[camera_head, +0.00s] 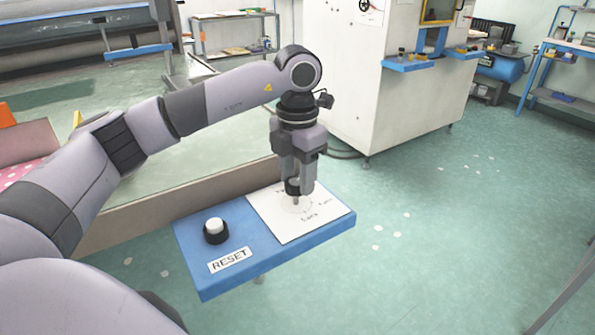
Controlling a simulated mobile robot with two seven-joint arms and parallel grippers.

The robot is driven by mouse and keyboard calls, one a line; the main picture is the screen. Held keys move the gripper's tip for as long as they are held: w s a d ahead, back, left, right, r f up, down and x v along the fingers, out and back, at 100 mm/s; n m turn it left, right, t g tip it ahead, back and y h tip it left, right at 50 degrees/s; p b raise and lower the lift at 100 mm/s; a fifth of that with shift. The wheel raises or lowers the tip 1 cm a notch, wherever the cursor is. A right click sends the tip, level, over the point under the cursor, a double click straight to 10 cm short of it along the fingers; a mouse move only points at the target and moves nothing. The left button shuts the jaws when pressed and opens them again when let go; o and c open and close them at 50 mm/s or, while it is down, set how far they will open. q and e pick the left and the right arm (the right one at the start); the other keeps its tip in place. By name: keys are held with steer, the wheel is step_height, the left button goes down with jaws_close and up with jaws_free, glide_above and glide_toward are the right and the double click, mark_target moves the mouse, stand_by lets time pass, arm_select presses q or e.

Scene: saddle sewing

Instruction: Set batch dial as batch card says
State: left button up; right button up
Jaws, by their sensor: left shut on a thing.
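My left gripper (297,188) points down over the white dial plate (275,220) on the blue panel. It is shut on the batch dial (293,187), a small dark knob mostly hidden by the fingers. Small printed labels stand around the dial on the plate, too small to read. Which way the dial points cannot be told. I cannot make out a batch card. My right gripper is not in view.
The blue panel (235,282) also carries a white-topped black button (214,229) above a RESET label (230,259). A large white machine cabinet (350,75) stands behind. Open green floor (450,230) lies to the right.

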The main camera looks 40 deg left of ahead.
mark_target(297, 181)
arm_select(q)
steer(key=shift+n, duration=0.6)
steer(key=o, duration=1.1)
steer(key=shift+c, duration=0.2)
steer(key=shift+r, duration=0.15)
step_height(297, 181, up, 7)
